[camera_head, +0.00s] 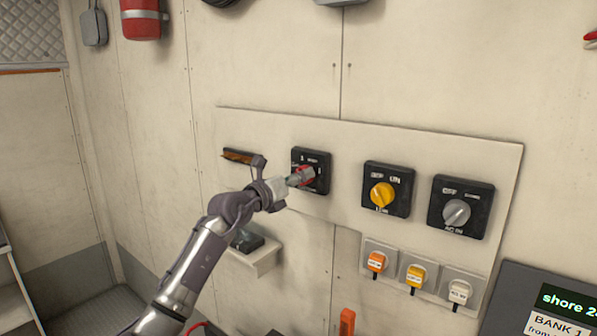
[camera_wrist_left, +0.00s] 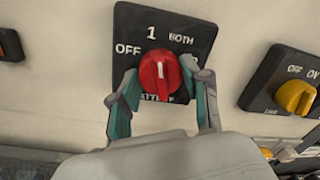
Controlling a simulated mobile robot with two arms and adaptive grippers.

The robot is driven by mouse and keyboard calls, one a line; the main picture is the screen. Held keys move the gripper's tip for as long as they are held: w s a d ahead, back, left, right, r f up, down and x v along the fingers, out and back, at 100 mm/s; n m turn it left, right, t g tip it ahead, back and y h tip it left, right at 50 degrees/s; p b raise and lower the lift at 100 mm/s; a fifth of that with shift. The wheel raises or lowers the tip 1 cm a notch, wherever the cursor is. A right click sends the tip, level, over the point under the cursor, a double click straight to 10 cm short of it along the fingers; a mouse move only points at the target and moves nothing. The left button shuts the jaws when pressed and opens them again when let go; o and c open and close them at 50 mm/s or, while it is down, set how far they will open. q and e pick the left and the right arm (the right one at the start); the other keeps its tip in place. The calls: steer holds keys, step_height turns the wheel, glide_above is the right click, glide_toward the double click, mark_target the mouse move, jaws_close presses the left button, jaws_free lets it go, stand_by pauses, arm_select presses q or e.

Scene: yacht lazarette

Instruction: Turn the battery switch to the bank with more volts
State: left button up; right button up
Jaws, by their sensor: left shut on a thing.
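The battery switch has a red knob (camera_wrist_left: 159,76) on a black plate (camera_wrist_left: 200,28). The plate reads OFF, 1 and BOTH, with its right label hidden by a finger. The knob's white mark points up, roughly towards 1. My left gripper (camera_head: 296,178) is shut on the red knob, with a finger on each side in the left wrist view (camera_wrist_left: 160,92). In the head view it covers part of the switch plate (camera_head: 312,155). A dark display (camera_head: 520,285) at the lower right reads "shore 2" and "BANK 1", cut off by the picture edge; no bank volts are readable. My right gripper is out of view.
On the same panel (camera_head: 450,150), a yellow rotary switch (camera_head: 383,194) and a grey one (camera_head: 456,213) stand to the right. A small shelf (camera_head: 258,258) with a dark object is under my left wrist. A red extinguisher (camera_head: 142,20) hangs at upper left.

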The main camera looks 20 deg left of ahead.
arm_select(q)
steer(key=shift+n+p, duration=0.35)
steer(key=shift+n, duration=0.15)
steer(key=o, duration=1.2)
steer(key=shift+c, duration=0.2)
steer(key=v, duration=1.2)
